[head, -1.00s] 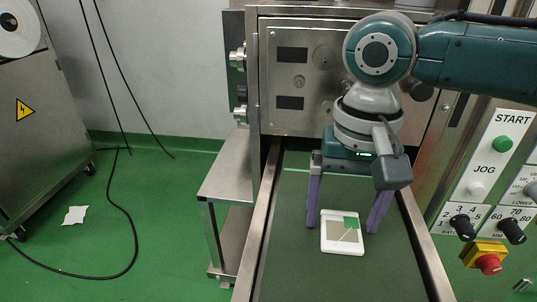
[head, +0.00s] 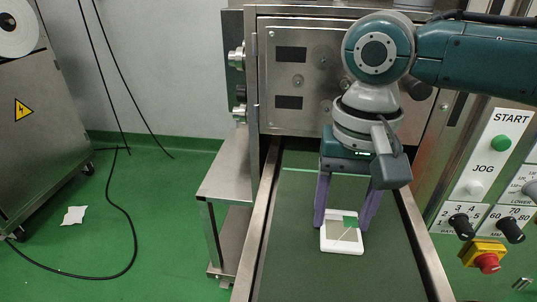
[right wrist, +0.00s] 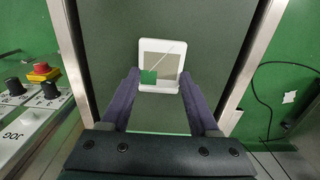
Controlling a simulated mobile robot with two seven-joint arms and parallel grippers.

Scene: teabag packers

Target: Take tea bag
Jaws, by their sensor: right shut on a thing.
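The tea bag (head: 340,242) is a flat white square packet with a beige middle and a green tag. It lies on the dark green conveyor belt, and it also shows in the right wrist view (right wrist: 148,46). My right gripper (head: 343,223) comes down from above with its two purple fingers on the left and right sides of the packet. It is shut on the tea bag. In the right wrist view the fingertips (right wrist: 160,77) meet its near side edges. My left gripper is not in view.
Metal rails (head: 257,235) border the belt on both sides. A steel machine front (head: 300,75) stands behind it. A control panel with START and JOG buttons and a red stop knob (head: 488,263) is at the right. The belt around the packet is clear.

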